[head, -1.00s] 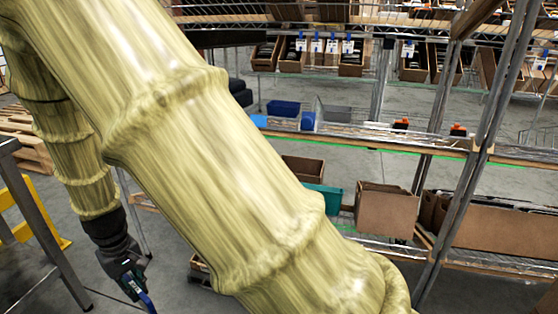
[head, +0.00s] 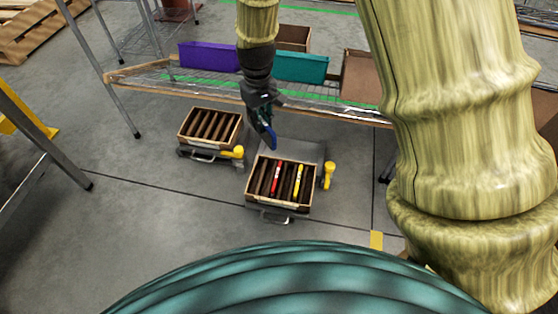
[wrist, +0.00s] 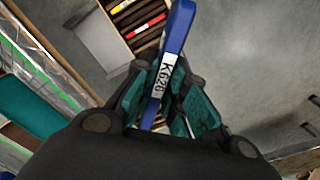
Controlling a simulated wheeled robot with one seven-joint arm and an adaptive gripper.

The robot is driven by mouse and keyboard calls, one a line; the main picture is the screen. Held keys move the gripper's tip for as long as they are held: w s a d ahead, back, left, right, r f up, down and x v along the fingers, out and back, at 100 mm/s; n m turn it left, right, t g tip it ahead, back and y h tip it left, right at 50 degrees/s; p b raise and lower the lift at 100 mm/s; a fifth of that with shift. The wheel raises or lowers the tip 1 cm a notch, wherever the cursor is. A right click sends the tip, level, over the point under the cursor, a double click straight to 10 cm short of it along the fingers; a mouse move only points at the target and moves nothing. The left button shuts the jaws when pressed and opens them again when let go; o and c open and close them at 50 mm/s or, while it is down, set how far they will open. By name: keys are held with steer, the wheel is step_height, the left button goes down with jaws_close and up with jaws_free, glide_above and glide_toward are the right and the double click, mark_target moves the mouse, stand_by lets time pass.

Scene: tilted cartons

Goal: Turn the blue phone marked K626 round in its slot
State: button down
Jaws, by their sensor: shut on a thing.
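The blue phone (wrist: 178,35) is upright in the wrist view, with a white label that reads K62 and a last character I cannot read surely. My gripper (wrist: 162,88) is shut on it, its teal fingers on either side of the label. In the head view my gripper (head: 261,104) points down and the blue phone (head: 269,136) hangs below it, clear of the carton. The slotted carton (head: 279,207) lies below and slightly right of it, tilted on a stand, with a red phone (head: 276,179) and a yellow phone (head: 297,180) in its slots.
A second slotted carton (head: 183,142) with no phones visible stands to the left. A low wire shelf behind carries a purple bin (head: 208,56) and a teal bin (head: 300,67). Yellow knobs (head: 327,172) stick up beside the cartons. The floor in front is clear.

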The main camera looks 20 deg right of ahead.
steer(key=w+f+n+b, duration=0.1)
steer(key=f+n+b, duration=0.1)
steer(key=f+n, duration=1.1)
steer(key=w+d+f+n+b, duration=0.1)
steer(key=w+f+n+b, duration=0.1)
steer(key=f+n, duration=1.1)
step_height(320, 180, down, 2)
steer(key=shift+w+d+f+n, duration=0.1)
steer(key=shift+w+d+n, duration=0.2)
steer(key=shift+n, duration=0.1)
steer(key=shift+f+b, duration=0.3)
steer(key=shift+b, duration=0.4)
steer(key=shift+f+b, duration=0.45)
steer(key=shift+f, duration=1.8)
steer(key=shift+f, duration=0.3)
steer(key=c, duration=1.4)
jaws_free()
